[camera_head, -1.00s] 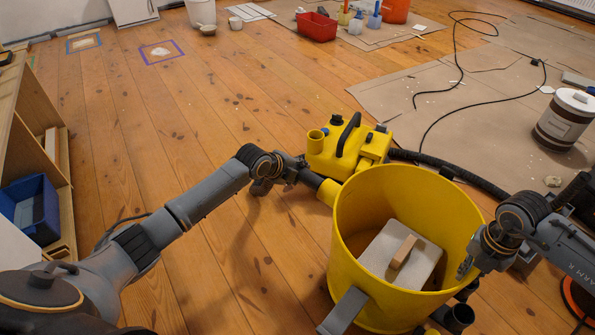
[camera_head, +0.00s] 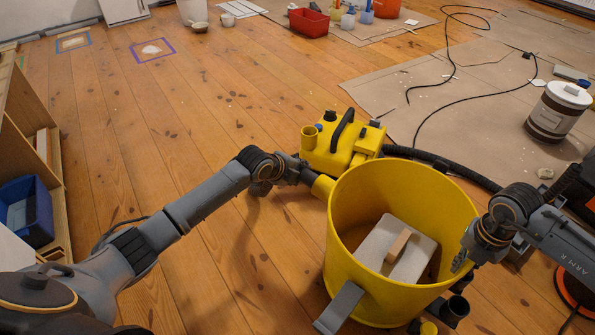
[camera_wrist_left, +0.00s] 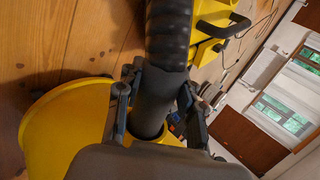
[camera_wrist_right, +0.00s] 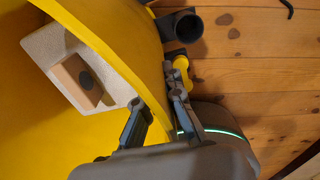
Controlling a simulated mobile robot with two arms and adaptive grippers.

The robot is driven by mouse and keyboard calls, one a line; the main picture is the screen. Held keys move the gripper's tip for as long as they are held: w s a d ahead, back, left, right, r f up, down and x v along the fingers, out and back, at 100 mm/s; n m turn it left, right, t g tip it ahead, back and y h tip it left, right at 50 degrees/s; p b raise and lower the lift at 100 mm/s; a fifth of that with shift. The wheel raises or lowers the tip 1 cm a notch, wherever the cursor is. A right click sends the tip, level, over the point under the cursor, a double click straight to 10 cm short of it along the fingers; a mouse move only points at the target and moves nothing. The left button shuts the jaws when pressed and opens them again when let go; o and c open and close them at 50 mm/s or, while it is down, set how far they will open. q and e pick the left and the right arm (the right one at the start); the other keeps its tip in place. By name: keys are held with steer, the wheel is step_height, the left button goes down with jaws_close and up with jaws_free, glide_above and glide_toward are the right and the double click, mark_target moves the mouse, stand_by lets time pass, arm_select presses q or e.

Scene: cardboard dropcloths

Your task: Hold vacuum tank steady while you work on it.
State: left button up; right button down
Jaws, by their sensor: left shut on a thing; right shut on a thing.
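The yellow vacuum tank (camera_head: 352,285) stands open-topped on the wooden floor in the head view. A pale block (camera_head: 410,263) with a wooden piece on top lies inside it. My left gripper (camera_head: 303,174) is at the tank's far left side, shut on a dark hose cuff; in the left wrist view its fingers flank the cuff (camera_wrist_left: 153,103), which sits in a yellow port. My right gripper (camera_head: 464,258) is shut on the tank's right rim; the right wrist view shows the yellow wall (camera_wrist_right: 125,60) running between its fingers. The cuff's far side is hidden.
The yellow vacuum head (camera_head: 340,145) sits on the floor just behind the tank, with a black hose (camera_head: 440,165) running right. A paint bucket (camera_head: 557,112) stands on cardboard at right. A wooden shelf (camera_head: 30,130) stands at left. Floor between is open.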

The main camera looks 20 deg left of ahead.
mark_target(308, 179)
arm_select(q)
steer(key=shift+s+d, duration=0.25)
steer(key=shift+d, duration=0.45)
steer(key=shift+s+d, duration=0.2)
steer(key=shift+d, duration=0.5)
steer(key=shift+s+d, duration=0.25)
steer(key=shift+d, duration=0.4)
steer(key=o, duration=1.2)
steer(key=shift+o, duration=0.2)
steer(key=shift+a, duration=0.1)
arm_select(e)
steer(key=shift+d, duration=0.1)
arm_select(q)
steer(key=shift+s+a+r, duration=0.15)
steer(key=shift+s+r, duration=0.05)
steer(key=shift+r, duration=0.1)
steer(key=v, duration=1.1)
steer(key=shift+s+r, duration=0.1)
arm_select(e)
steer(key=c, duration=1.4)
jaws_free()
